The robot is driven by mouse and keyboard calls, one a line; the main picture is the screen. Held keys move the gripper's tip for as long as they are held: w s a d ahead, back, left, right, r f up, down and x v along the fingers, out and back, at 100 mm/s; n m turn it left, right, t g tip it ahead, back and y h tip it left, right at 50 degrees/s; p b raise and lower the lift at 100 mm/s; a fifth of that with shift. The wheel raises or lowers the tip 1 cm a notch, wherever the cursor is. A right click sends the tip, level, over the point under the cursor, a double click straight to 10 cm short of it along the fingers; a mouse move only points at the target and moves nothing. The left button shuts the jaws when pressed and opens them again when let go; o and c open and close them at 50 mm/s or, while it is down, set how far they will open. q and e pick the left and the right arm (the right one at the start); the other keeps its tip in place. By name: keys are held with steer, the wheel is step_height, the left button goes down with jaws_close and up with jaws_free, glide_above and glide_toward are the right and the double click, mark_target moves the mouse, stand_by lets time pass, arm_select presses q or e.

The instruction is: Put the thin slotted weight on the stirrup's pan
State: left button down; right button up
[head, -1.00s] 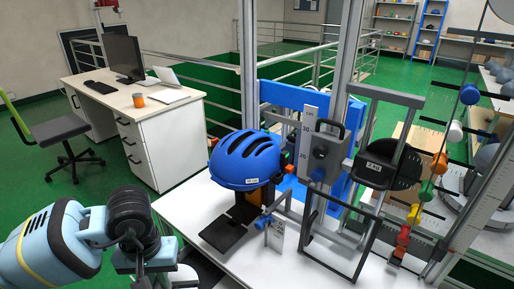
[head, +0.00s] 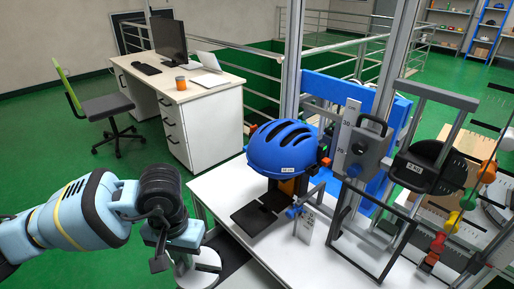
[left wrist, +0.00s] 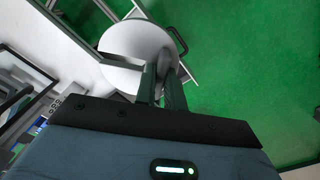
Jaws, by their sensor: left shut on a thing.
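My left gripper (head: 173,246) is at the lower left of the head view, pointing down above a white round top. In the left wrist view its fingers (left wrist: 160,84) are shut on a thin grey piece (left wrist: 167,60), seen nearly edge-on. It looks like the thin slotted weight, but its slot does not show. I cannot make out the bare pan. My right gripper is not in view.
The white round top (head: 205,264) lies beneath my left gripper and shows in the left wrist view (left wrist: 125,45). A blue helmet (head: 284,148), the carriage (head: 361,148) and upright posts stand between it and the stirrup. A white table (head: 290,252) has bare room in front.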

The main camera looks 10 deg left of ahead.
arm_select(q)
steer(key=s+f, duration=0.3)
steer(key=f, duration=1)
steer(key=shift+s, duration=0.35)
steer(key=shift+w, duration=0.15)
